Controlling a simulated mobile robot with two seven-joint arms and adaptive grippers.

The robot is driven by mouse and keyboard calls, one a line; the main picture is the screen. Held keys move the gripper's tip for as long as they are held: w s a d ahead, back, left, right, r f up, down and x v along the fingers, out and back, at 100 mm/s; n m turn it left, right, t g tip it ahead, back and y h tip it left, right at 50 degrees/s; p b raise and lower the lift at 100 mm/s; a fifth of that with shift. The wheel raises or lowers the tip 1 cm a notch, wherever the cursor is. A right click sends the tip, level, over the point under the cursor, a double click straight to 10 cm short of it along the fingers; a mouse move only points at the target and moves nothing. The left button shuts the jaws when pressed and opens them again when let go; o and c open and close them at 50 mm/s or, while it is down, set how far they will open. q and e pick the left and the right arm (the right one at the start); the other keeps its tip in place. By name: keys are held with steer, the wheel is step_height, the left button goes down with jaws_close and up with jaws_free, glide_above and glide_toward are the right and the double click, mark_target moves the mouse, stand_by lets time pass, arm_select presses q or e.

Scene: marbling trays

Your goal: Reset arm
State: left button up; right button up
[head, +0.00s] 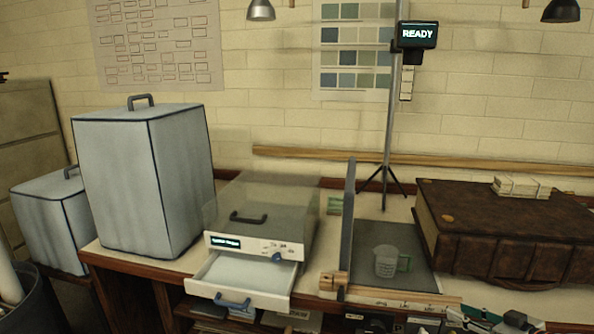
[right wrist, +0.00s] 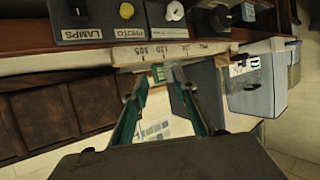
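My right gripper (head: 484,316) shows only in part at the bottom right of the head view, in front of the bench's front edge, with green and dark parts. In the right wrist view its two green fingers (right wrist: 157,76) stand apart with nothing between them. That view is rolled over, so the shelf boxes appear at its top. A clear measuring cup (head: 387,262) with a green handle stands on the dark mat (head: 408,282), apart from the gripper. My left gripper is in neither view.
A large brown book (head: 500,235) with pale blocks (head: 521,186) lies at the right. A drawer unit (head: 262,228) has its white drawer (head: 240,283) pulled out. An upright grey panel (head: 348,225) and a display stand (head: 388,120) are beside the mat. Covered boxes (head: 145,180) stand left.

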steer(key=s+a+f, duration=0.4)
steer(key=a+f, duration=0.5)
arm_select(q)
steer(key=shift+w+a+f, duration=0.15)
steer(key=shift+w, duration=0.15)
arm_select(e)
steer(key=s+a+f+g+h, duration=0.1)
steer(key=s+a+f, duration=0.5)
steer(key=s, duration=0.4)
steer(key=s+a+f+h, duration=0.1)
steer(key=s+a+f, duration=0.5)
steer(key=s, duration=0.5)
steer(key=a, duration=0.2)
steer(key=shift+s+a+g, duration=0.3)
steer(key=shift+g, duration=0.1)
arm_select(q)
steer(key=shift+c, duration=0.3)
